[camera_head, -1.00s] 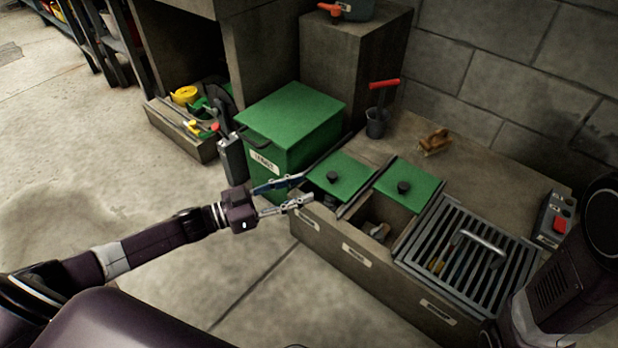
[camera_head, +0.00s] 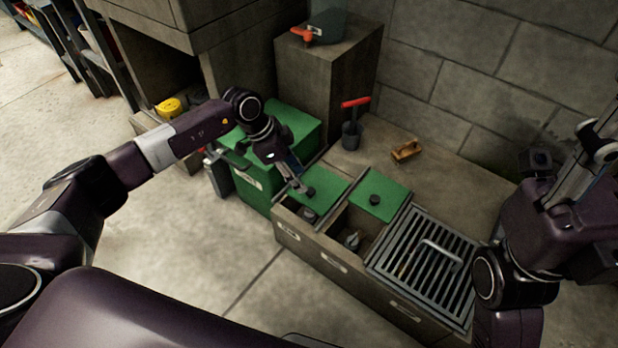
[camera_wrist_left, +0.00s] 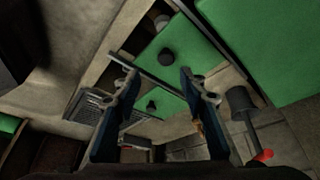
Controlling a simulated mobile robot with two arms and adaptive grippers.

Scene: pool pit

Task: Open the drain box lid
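The concrete drain box (camera_head: 318,262) has three bays. Its left green lid (camera_head: 330,183) and middle green lid (camera_head: 382,186) have black knobs, and both bays are open at the front. A metal grate (camera_head: 412,262) with a bar handle covers the right bay. I cannot read the labels. My left gripper (camera_head: 300,184) is just above the left lid, near its knob. In the left wrist view its fingers (camera_wrist_left: 160,85) are spread and empty, with the left lid's knob (camera_wrist_left: 167,57) beyond them. Part of my right arm shows at the right edge; its fingers are unclear.
A large green box (camera_head: 290,122) stands behind my left gripper. A concrete block wall (camera_head: 470,80) closes the back. Floor in front is clear.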

